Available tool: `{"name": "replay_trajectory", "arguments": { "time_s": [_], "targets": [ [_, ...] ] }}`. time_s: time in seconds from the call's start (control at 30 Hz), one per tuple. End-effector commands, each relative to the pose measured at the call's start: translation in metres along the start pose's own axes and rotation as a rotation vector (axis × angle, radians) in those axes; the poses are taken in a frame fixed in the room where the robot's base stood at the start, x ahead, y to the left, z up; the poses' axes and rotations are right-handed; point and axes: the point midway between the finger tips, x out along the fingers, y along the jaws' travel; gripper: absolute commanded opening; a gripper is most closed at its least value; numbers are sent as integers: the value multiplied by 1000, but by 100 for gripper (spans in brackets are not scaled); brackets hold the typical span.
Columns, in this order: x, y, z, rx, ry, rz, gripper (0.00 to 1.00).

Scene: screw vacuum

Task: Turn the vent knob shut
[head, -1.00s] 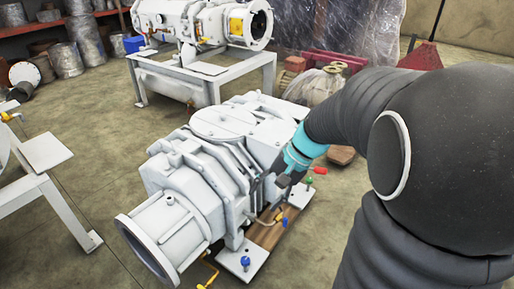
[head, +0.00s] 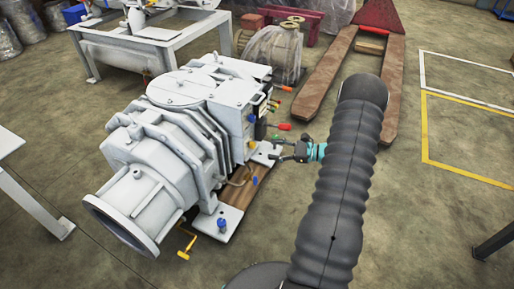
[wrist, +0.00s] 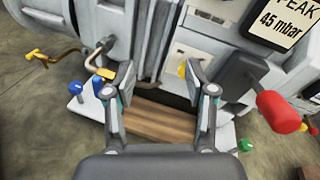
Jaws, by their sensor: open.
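The white screw vacuum pump (head: 170,150) stands on a wooden-decked base. My gripper (head: 281,151) is beside its right side, fingers toward the pump, open and empty. In the wrist view my gripper (wrist: 160,78) spans the gap above the wooden deck (wrist: 155,122). A small yellow part (wrist: 184,69) shows just behind the right fingertip. A red knob on a dark lever (wrist: 278,112) is right of the fingers. Two blue knobs (wrist: 75,88) are at the left and a green knob (wrist: 245,145) at lower right. I cannot tell which is the vent knob.
A panel reads "PEAK 45 mbar" (wrist: 278,20). A yellow handle (head: 186,246) sticks out at the pump's front. A red pallet jack (head: 378,75) is behind; a white bench (head: 12,143) is at left.

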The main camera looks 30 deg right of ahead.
Motion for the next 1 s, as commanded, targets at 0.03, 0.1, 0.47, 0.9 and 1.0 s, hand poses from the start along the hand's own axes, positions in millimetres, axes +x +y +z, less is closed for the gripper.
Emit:
{"name": "replay_trajectory", "arguments": {
  "time_s": [0.03,0.1,0.47,0.9,1.0],
  "targets": [
    [-10,-2,-19,36,-16,-52,55],
    [-20,-5,-39,71,-34,-113,55],
    [-36,-9,-76,135,-71,-237,55],
    [36,-26,-71,134,-70,-232,55],
    [54,-31,-70,134,-70,-233,55]
  ]
}}
